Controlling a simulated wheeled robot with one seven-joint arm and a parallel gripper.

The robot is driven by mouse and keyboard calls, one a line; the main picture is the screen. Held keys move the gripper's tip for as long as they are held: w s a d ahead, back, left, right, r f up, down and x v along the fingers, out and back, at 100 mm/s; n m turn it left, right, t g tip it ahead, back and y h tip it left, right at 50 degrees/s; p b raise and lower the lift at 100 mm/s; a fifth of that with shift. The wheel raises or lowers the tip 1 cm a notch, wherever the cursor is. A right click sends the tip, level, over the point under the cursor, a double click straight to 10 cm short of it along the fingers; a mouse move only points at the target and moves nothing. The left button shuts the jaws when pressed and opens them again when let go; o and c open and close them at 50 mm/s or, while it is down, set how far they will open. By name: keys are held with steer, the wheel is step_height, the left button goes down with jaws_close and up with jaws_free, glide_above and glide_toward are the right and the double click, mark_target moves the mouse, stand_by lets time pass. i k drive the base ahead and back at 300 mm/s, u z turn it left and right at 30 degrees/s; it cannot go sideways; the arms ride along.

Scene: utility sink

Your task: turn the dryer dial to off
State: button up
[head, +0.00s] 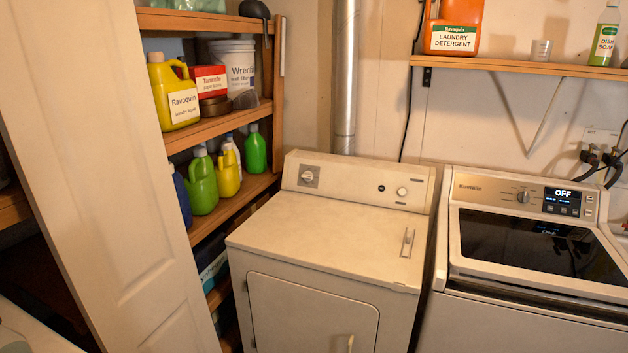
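The dryer (325,240) is a cream front-loading machine in the middle of the head view, with its door (300,315) shut. Its tilted control panel (345,182) runs along the back of its top. A round dial (308,176) with a square plate behind it sits at the panel's left end. A smaller light knob (402,192) and a dark button (381,188) sit further right. The dial's markings are too small to read, so I cannot tell its setting. My gripper is not in view.
A washer (540,255) whose display reads OFF stands close at the dryer's right. A wooden shelf (222,125) with bottles and boxes stands at its left, behind a white door panel (110,170). A wall shelf (520,66) holds detergent. The dryer's top is clear.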

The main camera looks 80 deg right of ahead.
mark_target(307, 175)
steer(key=z, duration=3.8)
steer(key=k, duration=1.1)
steer(key=u, duration=0.9)
steer(key=i, duration=1)
